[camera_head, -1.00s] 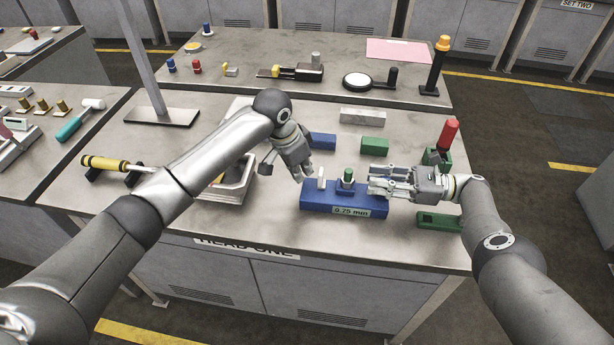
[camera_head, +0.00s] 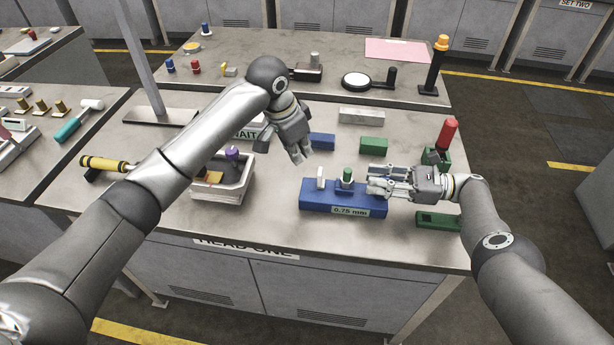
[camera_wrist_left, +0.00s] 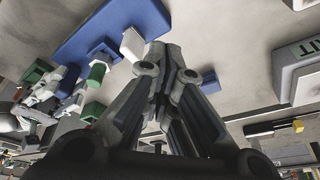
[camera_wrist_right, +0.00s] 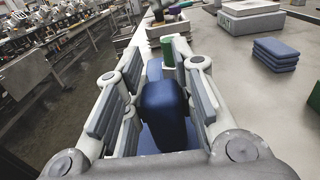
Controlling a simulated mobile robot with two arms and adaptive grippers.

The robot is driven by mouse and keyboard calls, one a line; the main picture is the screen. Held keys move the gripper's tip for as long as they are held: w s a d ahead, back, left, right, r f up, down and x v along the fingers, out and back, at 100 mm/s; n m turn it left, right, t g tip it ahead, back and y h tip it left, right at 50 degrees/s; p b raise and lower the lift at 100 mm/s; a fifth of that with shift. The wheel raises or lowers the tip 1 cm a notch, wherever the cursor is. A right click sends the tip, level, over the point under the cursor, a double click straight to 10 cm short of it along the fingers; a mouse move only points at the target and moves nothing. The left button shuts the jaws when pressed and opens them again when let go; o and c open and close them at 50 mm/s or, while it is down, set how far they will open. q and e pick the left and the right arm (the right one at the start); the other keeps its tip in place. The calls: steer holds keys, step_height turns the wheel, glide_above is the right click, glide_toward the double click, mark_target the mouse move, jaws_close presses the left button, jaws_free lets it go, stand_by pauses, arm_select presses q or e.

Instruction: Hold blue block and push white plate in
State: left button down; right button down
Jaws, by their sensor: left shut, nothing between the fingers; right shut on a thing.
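The blue block (camera_head: 325,198) with a 0.75 mm label lies near the table's front. A small white plate (camera_head: 320,178) stands upright at its left end, with a green-topped peg (camera_head: 347,175) beside it. The plate (camera_wrist_left: 132,43) and block (camera_wrist_left: 85,35) also show in the left wrist view. My right gripper (camera_head: 371,183) is shut on the block from its right side; blue shows between the fingers in the right wrist view (camera_wrist_right: 165,110). My left gripper (camera_head: 300,156) is shut and empty, above and behind the plate; I see no contact.
A grey tray (camera_head: 238,195) with parts stands left of the block. Green blocks (camera_head: 374,146) and (camera_head: 438,220), a small blue stack (camera_head: 322,141) and a red-topped post (camera_head: 447,135) are around. Bare table lies between tray and block.

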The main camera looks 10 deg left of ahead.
steer(key=c, duration=1.1)
jaws_free()
steer(key=shift+r, duration=0.2)
steer(key=shift+r, duration=4.75)
